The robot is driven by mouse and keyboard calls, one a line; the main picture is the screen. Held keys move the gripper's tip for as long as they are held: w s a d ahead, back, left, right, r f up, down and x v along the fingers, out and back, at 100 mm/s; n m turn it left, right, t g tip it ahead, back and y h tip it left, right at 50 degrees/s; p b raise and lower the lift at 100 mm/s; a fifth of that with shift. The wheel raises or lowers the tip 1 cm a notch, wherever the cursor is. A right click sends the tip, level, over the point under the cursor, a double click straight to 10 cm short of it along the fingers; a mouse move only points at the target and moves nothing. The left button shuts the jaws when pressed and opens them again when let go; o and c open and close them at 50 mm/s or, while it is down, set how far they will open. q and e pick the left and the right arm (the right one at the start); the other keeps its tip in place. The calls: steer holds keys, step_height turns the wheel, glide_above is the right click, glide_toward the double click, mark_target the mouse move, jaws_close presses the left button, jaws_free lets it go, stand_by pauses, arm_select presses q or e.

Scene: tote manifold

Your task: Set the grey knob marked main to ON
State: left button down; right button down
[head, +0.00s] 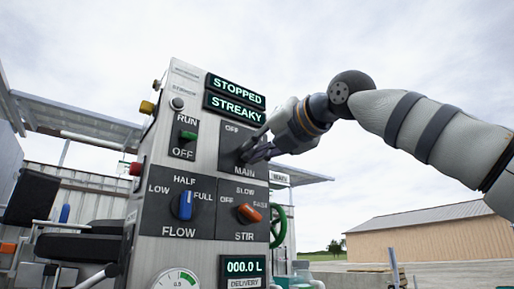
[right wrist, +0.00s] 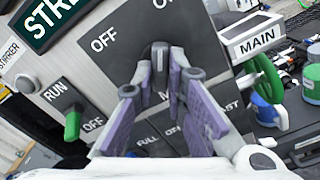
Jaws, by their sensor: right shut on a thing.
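The grey main knob (right wrist: 159,62) sits on its dark plate on the upright control panel. My right gripper (head: 256,151) reaches in from the right and is shut on this knob, with the purple finger pads (right wrist: 161,88) on either side of it. In the right wrist view the knob's pale line points up the picture, towards a cut-off label starting with O; OFF is to its left. In the head view my fingers hide the knob and the ON label. The displays (head: 235,92) read STOPPED and STREAKY. My left gripper is not in view.
Beside and below the main knob are a green RUN/OFF switch (head: 188,135), a blue FLOW knob (head: 186,205) and an orange STIR knob (head: 249,213). A green handwheel (head: 278,226) stands right of the panel. A gauge (head: 177,280) is at the bottom.

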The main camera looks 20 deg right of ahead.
steer(key=shift+r+m, duration=0.1)
steer(key=shift+m, duration=0.3)
steer(key=c, duration=1.6)
jaws_free()
steer(key=shift+c, duration=0.2)
steer(key=v, duration=1.2)
